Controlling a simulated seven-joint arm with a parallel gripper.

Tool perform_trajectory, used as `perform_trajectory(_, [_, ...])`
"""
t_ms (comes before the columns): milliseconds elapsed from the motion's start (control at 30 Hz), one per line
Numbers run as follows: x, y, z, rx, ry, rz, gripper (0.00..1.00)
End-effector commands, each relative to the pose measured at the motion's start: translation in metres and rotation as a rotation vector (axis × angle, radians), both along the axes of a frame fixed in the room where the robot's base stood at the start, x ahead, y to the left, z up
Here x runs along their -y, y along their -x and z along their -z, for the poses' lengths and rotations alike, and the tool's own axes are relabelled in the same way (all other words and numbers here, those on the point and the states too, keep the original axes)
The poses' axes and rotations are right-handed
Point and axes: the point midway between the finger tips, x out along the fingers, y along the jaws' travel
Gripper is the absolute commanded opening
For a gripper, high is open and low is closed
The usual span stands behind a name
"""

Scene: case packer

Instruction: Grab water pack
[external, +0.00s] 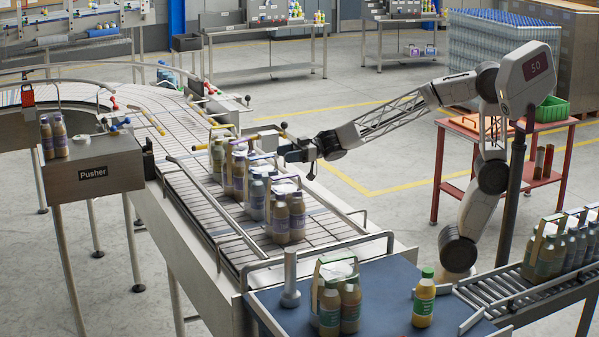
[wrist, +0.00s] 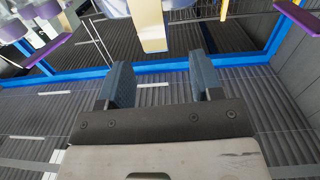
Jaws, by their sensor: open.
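Several bottle packs with carrying handles stand in a row on the conveyor (external: 205,210). One pack has pale grey-blue bottles (external: 257,200), which may be the water pack; brown bottles (external: 281,222) stand in front of it. My gripper (external: 286,150) is beside the row, on its right side, at about the height of the handles. In the wrist view my gripper (wrist: 163,82) has its two fingers apart with nothing held between them. A pale yellow strip (wrist: 151,25) shows beyond the fingertips. Parts of packs with purple handles (wrist: 47,47) show at the upper left.
Metal guide rails (external: 215,250) run along the conveyor. A pusher box (external: 93,172) stands at the left. A blue table (external: 385,300) in front holds a brown pack (external: 338,300) and a green-capped bottle (external: 424,300). More packs (external: 565,245) stand on rollers at the right.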

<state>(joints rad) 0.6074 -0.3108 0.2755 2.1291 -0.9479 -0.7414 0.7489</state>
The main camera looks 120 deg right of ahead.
Motion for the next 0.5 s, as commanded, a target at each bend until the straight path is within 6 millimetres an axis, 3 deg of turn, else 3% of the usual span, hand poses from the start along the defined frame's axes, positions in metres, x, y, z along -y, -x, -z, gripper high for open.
perform_trajectory(500, [0.0065,0.0010,-0.0009,0.028,-0.032,-0.027,0.60])
